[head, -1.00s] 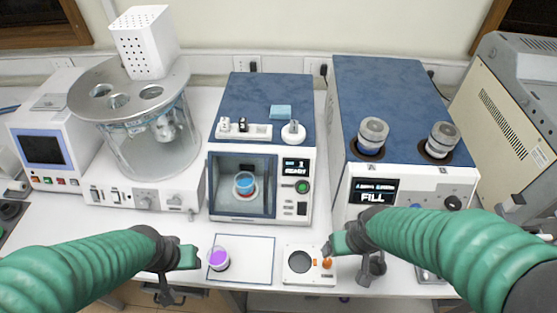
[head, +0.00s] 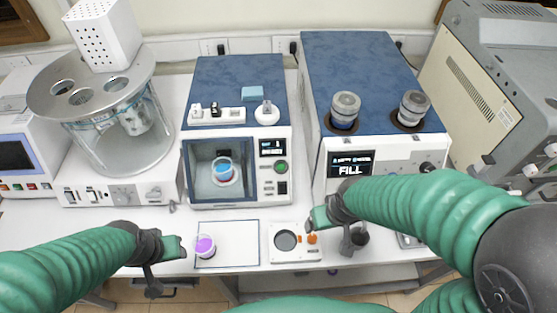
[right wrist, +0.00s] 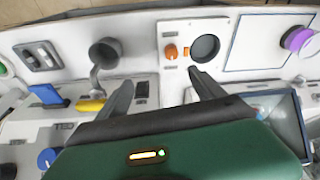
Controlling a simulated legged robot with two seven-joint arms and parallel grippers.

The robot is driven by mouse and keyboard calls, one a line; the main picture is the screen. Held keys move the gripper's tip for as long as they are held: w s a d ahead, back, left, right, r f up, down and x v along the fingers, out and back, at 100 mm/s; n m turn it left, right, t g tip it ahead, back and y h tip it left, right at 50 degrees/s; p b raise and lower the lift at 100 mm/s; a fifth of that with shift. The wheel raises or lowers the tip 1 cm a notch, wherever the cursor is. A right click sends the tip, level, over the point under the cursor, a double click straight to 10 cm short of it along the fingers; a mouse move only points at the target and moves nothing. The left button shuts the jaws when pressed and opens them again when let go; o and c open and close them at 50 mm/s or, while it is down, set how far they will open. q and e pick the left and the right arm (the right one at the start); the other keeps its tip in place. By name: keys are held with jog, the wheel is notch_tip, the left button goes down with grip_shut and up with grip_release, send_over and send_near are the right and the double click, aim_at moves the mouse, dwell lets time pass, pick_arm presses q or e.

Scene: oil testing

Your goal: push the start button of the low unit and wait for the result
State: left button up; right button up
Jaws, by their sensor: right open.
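The low unit (head: 277,257) is a flat white box at the bench's front, with a dark round disc (head: 286,240) on top and an orange button (head: 312,239) right of it. The button also shows in the right wrist view (right wrist: 171,52), beside the disc. My right gripper (head: 318,218) hovers close to the button in the head view. In the right wrist view my right gripper (right wrist: 160,82) has its two dark fingers apart, with nothing between them. My left gripper (head: 173,248) is left of the purple-topped cup; its jaw opening is unclear. I see no result on the low unit.
A purple-topped cup (head: 205,246) stands on a white outlined mat (head: 240,231) left of the low unit. A windowed unit (head: 237,135) holds a cup behind it. A blue-topped unit showing FILL (head: 350,170) stands behind right. A dark knob on a lever (right wrist: 104,52) is near my right gripper.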

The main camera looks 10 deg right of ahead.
grip_shut()
dwell(0.4)
dwell(1.2)
